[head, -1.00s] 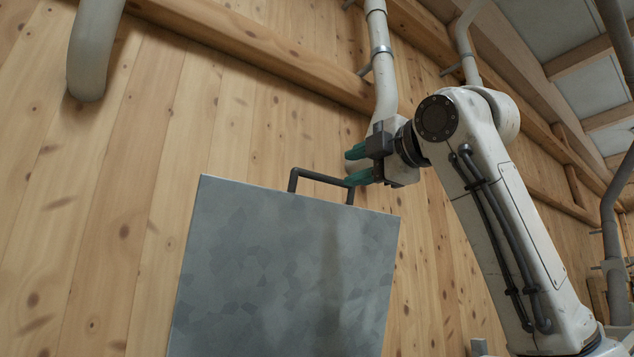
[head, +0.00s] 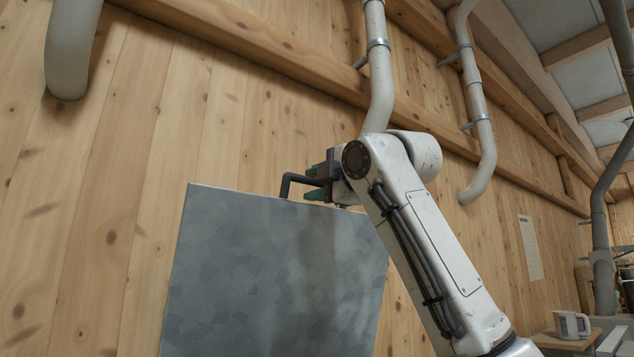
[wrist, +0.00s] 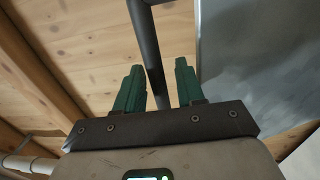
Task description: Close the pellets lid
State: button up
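The pellets lid (head: 270,275) is a grey galvanized panel standing raised and tilted in the head view. A dark bar handle (head: 286,183) sticks out at its top edge. My gripper (head: 311,184) is at the right part of this handle, by the lid's top edge. In the wrist view, my gripper (wrist: 159,66) has its two green fingers apart, with the dark handle bar (wrist: 148,42) running between them and gaps showing on both sides. The lid also shows at the right of the wrist view (wrist: 250,60). My gripper partly hides the handle's right end.
A wooden plank wall (head: 130,150) stands behind the lid. Grey pipes hang along it, one (head: 382,80) above my gripper and another (head: 482,120) to the right. A mug (head: 566,323) stands on a wooden table at lower right.

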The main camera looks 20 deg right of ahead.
grip_shut()
jog(key=shift+s+f, duration=0.1)
jog(key=shift+f, duration=0.05)
dwell(0.4)
